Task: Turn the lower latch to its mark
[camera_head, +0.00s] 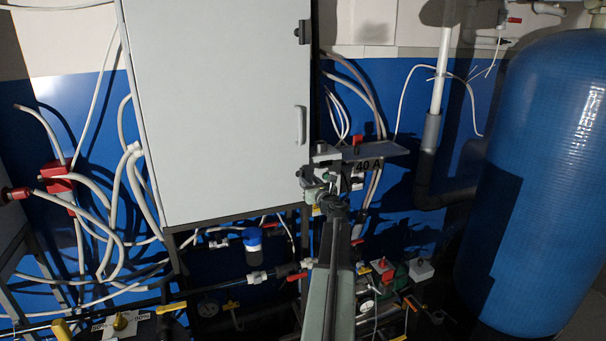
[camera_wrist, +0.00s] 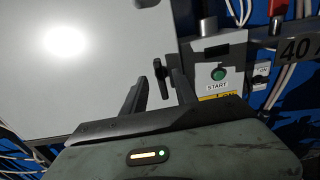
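The lower latch (camera_wrist: 162,78) is a small dark handle at the edge of the large light grey cabinet door (camera_wrist: 85,65) in the wrist view. It looks upright, slightly tilted. My gripper (camera_wrist: 157,76) is open, with its dark fingers either side of the latch in the picture. The latch is nearer the right finger; I cannot tell whether they touch. I cannot make out a mark beside it. In the head view my gripper (camera_head: 316,182) is at the cabinet's lower right edge and hides the lower latch. The upper latch (camera_head: 303,32) shows above.
A grey box with a green START button (camera_wrist: 218,74) stands close right of my gripper. A shelf labelled 40 A (camera_head: 385,150) juts out right of it. A door handle (camera_head: 300,125) is above. Hoses hang around; a blue tank (camera_head: 540,180) stands at right.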

